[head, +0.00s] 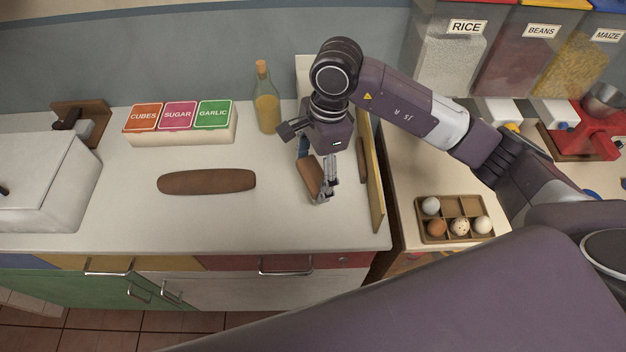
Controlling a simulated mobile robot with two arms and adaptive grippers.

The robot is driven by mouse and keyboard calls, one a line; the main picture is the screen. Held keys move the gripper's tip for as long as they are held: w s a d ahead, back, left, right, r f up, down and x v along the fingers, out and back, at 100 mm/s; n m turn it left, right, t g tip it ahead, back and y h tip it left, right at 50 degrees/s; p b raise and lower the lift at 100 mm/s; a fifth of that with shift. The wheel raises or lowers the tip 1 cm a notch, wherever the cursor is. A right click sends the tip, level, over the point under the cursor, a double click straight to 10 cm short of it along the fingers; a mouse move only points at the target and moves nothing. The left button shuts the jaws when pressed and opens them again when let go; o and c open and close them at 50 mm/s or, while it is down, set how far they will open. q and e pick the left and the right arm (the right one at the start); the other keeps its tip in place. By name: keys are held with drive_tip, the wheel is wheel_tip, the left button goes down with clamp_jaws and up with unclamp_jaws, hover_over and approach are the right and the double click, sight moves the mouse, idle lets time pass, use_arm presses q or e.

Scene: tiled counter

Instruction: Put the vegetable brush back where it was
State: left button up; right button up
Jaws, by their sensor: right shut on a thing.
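A brown block-like thing (308,177), apparently the vegetable brush, is between the fingers of my right gripper (322,188). That gripper points down over the right part of the white counter, shut on the brush. The fingers hide part of the brush, and I cannot tell whether it touches the counter. A long brown rounded thing (206,182) lies flat on the counter to the left, apart from the gripper. My left gripper is not in view.
A yellow-edged upright panel (376,185) stands along the counter's right edge, close to the gripper. An oil bottle (266,100) and a labelled box set (180,125) stand at the back. An egg tray (455,218) is on the right counter. The front middle is clear.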

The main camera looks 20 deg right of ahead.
sight(313, 185)
wheel_tip(313, 185, down, 4)
drive_tip(key=shift+f+p, duration=0.1)
drive_tip(key=shift+p, duration=0.4)
drive_tip(key=shift+f, duration=0.1)
drive_tip(key=shift+f, duration=0.1)
drive_tip(key=shift+f+b, duration=0.15)
drive_tip(key=shift+b, duration=0.15)
drive_tip(key=o, duration=1)
drive_tip(key=shift+r, duration=0.2)
